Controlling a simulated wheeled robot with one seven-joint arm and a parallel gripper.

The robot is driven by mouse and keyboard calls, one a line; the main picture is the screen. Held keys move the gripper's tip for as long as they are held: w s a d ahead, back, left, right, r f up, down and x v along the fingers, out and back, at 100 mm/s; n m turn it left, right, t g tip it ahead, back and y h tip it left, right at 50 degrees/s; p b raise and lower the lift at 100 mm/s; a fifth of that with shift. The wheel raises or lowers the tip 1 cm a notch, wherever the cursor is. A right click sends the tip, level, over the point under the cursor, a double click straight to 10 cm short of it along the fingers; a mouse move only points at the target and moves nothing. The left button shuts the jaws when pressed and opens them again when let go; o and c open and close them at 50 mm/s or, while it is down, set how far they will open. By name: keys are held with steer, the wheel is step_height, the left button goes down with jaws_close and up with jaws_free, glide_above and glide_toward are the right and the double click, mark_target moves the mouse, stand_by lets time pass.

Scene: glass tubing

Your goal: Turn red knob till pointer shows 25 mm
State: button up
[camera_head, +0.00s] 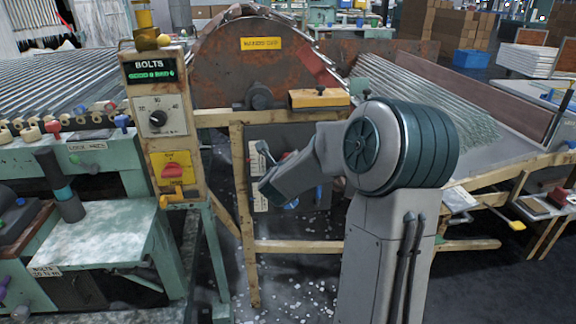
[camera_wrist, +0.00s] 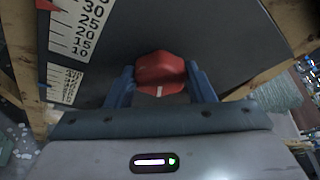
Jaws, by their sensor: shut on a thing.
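The red knob (camera_wrist: 159,68) sits on a dark panel in the wrist view, with a white mark on its near side. My gripper (camera_wrist: 160,76) has one blue finger on each side of it and is shut on it. Left of it is a white scale (camera_wrist: 76,32) with numbers from 10 up past 30. A red pointer (camera_wrist: 48,5) lies at the scale's left edge near the top of the picture, around the upper numbers; its exact reading cannot be told. In the head view my arm hides the knob, and the scale plate (camera_head: 258,161) shows partly.
A second scale (camera_wrist: 65,83) with a blue pointer (camera_wrist: 43,86) lies below the first. Wooden frame beams (camera_head: 239,190) stand beside the panel. A control post (camera_head: 160,120) with a dial is at left, and glass tubes (camera_head: 425,105) lie at right.

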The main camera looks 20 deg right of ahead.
stand_by(0.4)
steer(key=o, duration=1)
steer(key=shift+c, duration=0.2)
steer(key=p+v, duration=0.1)
steer(key=v, duration=1.2)
steer(key=shift+s+r+p, duration=0.15)
steer(key=shift+s+p, duration=0.2)
steer(key=shift+a, duration=0.15)
